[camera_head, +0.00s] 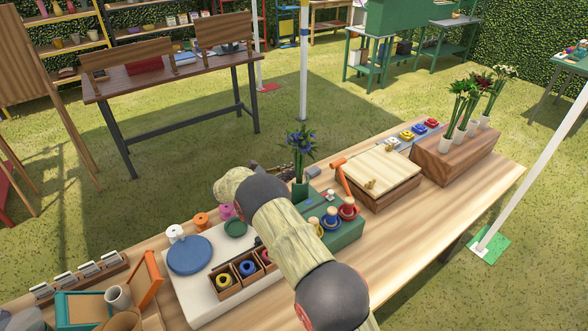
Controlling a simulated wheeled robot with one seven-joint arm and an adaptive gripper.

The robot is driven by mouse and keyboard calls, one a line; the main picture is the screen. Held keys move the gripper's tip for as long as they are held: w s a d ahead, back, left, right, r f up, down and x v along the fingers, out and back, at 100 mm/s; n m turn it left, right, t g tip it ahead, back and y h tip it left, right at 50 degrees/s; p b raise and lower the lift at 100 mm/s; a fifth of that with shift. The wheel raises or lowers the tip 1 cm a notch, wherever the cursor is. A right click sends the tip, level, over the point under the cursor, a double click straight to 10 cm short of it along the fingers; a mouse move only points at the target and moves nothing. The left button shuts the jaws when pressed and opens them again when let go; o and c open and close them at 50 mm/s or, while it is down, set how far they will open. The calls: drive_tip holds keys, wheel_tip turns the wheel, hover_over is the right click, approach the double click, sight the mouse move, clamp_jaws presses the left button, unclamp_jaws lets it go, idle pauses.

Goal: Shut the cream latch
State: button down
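A wooden box (392,198) with a cream lid (385,166) stands on the long wooden table, right of my arm. The lid lies flat on the box. A small tan piece (370,184) shows on the lid near its front-left corner; it may be the latch, but it is too small to tell how it is set. My arm reaches up from the bottom of the view and bends left over the table, apart from the box. My gripper is not clearly seen; the arm's own links hide that area.
An orange hammer-like thing (341,174) stands at the box's left. A green block (343,234) with colored knobs is nearer. A wooden planter (455,155) with flowers in white vases is to the right. A white board (196,299) with a blue disc (189,255) lies left.

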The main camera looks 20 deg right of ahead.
drive_tip(key=shift+s+d+m+g+p, duration=0.15)
drive_tip(key=shift+s+m+g, duration=0.3)
drive_tip(key=shift+g, duration=0.35)
drive_tip(key=shift+s+d+m+g+p, duration=0.15)
drive_tip(key=shift+s+m+g, duration=0.2)
drive_tip(key=shift+m+g, duration=0.35)
drive_tip(key=c, duration=1.8)
unclamp_jaws()
drive_tip(key=shift+c, duration=0.2)
drive_tip(key=shift+o, duration=0.4)
drive_tip(key=w+a, duration=0.1)
drive_tip(key=a, duration=1.1)
drive_tip(key=shift+w, duration=0.25)
